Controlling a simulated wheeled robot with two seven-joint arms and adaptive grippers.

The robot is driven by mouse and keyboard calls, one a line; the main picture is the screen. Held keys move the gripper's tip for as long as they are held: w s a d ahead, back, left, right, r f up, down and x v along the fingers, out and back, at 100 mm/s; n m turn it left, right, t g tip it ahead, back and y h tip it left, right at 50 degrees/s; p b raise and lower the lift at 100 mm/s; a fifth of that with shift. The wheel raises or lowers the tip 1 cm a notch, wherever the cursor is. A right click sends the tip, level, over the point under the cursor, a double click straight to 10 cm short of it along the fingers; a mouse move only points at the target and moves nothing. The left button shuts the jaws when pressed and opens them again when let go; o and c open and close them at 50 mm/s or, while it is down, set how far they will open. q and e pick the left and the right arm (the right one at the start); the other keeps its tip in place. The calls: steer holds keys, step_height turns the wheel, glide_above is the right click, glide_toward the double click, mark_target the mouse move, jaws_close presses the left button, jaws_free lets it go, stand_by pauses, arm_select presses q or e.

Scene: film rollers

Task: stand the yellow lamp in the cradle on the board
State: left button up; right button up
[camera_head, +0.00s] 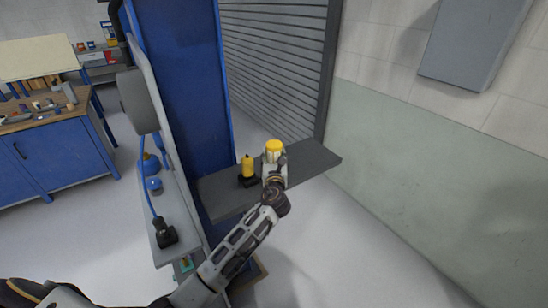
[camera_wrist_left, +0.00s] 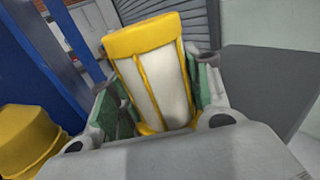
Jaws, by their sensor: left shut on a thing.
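The yellow lamp (camera_head: 273,148), a white body with yellow caps and bars, is in my left gripper (camera_head: 274,168), above the dark grey board (camera_head: 318,160). In the left wrist view the lamp (camera_wrist_left: 160,75) is close up, slightly tilted, between the green-padded fingers of my left gripper (camera_wrist_left: 160,100). A second yellow piece (camera_head: 248,166) stands on a black base (camera_head: 247,181) on the board, just left of the gripper; a yellow thing also shows at the left edge of the left wrist view (camera_wrist_left: 28,135). I cannot tell whether the black base is the cradle. My right gripper is out of view.
A blue upright panel (camera_head: 180,100) rises behind the board's left end. A narrow grey ledge (camera_head: 180,212) with blue items and a black plug-like piece (camera_head: 165,234) lies left. The board's right end is bare, near the wall (camera_head: 430,160).

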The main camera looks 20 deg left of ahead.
arm_select(q)
steer(key=o, duration=1.3)
steer(key=shift+f, duration=0.1)
steer(key=shift+c, duration=0.2)
steer(key=v, duration=1.2)
